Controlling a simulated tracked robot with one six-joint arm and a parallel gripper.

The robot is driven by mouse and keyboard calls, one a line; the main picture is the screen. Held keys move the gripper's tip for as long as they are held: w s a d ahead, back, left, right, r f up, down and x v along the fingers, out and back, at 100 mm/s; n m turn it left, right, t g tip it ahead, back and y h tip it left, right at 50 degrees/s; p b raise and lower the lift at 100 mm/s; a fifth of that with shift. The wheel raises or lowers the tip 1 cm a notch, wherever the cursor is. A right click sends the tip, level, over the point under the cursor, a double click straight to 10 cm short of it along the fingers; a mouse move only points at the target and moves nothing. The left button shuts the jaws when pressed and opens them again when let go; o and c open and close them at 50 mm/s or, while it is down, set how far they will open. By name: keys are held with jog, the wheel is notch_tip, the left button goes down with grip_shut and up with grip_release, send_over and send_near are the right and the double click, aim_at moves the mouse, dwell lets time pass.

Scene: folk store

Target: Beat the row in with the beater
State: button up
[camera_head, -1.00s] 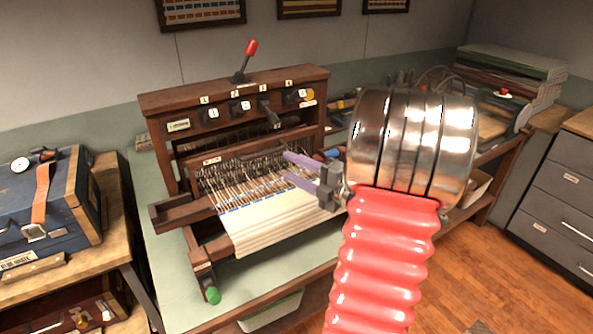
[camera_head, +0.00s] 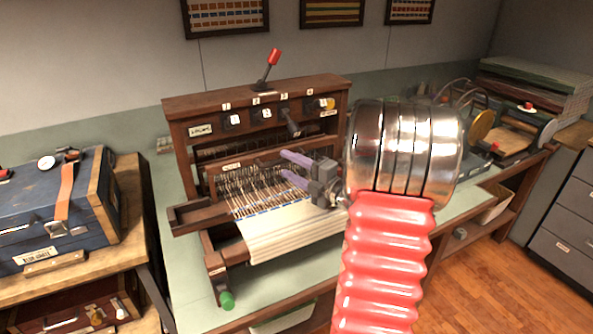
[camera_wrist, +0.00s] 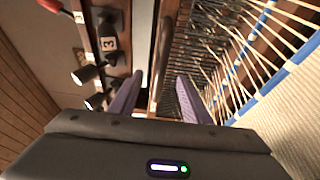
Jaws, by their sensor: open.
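The wooden loom stands on a green-topped table. Its beater (camera_head: 240,168), a dark wooden bar with a small label, runs across the loom in front of the upright frame. White cloth (camera_head: 285,232) lies at the front, with a blue row (camera_head: 262,213) along its far edge and warp threads behind. My gripper (camera_head: 284,164) is open, its two purple fingers reaching over the loom at the beater's right part. In the wrist view a dark wooden bar (camera_wrist: 162,48), seemingly the beater, shows between the fingers (camera_wrist: 160,82); I cannot tell whether they touch it.
Numbered levers (camera_head: 288,122) line the loom's upper frame, close to my fingers in the wrist view. A red-knobbed lever (camera_head: 270,62) stands on top; a green knob (camera_head: 227,299) is at the front left. A blue case (camera_head: 55,215) sits left. Other equipment (camera_head: 505,125) fills the table's right end.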

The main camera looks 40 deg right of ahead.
jog(key=shift+w, duration=0.55)
grip_shut()
jog(key=shift+s, duration=0.15)
dwell(0.4)
jog(key=s+a, duration=0.3)
jog(key=s, duration=0.7)
jog(key=shift+f, duration=0.25)
dwell(0.6)
jog(key=shift+s+a, duration=0.1)
